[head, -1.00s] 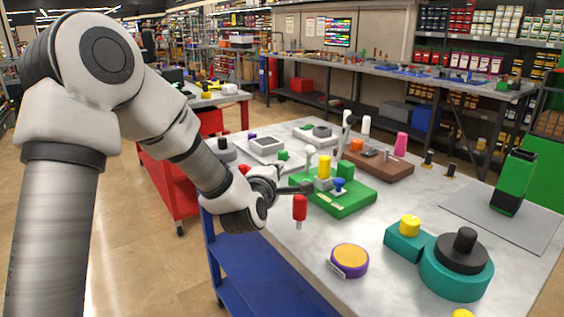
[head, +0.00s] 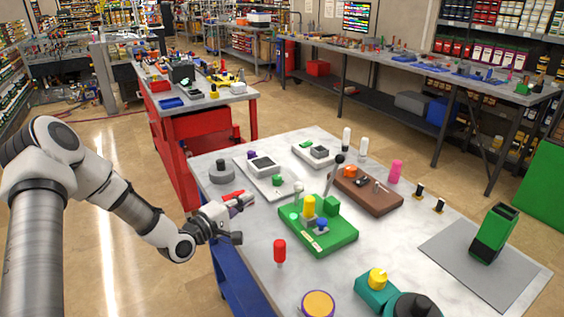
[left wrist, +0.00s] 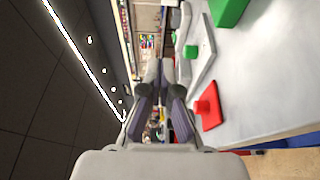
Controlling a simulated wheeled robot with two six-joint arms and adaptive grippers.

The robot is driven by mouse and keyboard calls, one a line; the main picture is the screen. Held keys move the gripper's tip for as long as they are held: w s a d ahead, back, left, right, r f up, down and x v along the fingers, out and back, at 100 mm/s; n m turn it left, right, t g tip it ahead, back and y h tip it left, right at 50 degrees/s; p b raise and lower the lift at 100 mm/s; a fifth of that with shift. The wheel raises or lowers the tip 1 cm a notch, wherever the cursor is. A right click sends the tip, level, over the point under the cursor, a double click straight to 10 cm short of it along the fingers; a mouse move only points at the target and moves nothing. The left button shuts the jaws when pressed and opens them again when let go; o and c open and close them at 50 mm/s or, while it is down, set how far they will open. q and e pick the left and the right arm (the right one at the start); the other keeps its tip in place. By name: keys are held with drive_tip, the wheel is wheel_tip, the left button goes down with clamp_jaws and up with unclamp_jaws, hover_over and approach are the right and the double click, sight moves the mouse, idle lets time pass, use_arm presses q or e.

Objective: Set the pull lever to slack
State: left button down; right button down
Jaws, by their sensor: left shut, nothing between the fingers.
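A green board (head: 335,237) on the marble-topped table carries a yellow cylinder (head: 308,206), a blue knob (head: 321,224) and a green block (head: 332,205). A thin rod with a black ball (head: 339,158) leans up at its back. A shorter rod with a pale ball (head: 298,187) stands at its left. I cannot tell which one is the pull lever. My left gripper (head: 243,200) is shut and empty at the table's left edge, apart from the board. In the left wrist view its fingers (left wrist: 161,72) come together with nothing between them. My right gripper is not in view.
A red-capped peg (head: 280,251) stands in front of the green board. A brown board (head: 375,197) and grey plate (head: 268,185) lie behind. Bare tabletop shows at the front left.

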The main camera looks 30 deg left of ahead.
sight(297, 194)
use_arm(q)
drive_tip(key=w+d, duration=0.2)
drive_tip(key=w, duration=0.1)
drive_tip(key=w+d+p, duration=0.1)
drive_tip(key=w+d, duration=0.1)
drive_tip(key=w, duration=0.1)
drive_tip(key=w+d+p, duration=0.1)
drive_tip(key=w+d, duration=0.1)
drive_tip(key=w, duration=0.2)
drive_tip(key=shift+f, duration=0.15)
drive_tip(key=shift+d, duration=0.15)
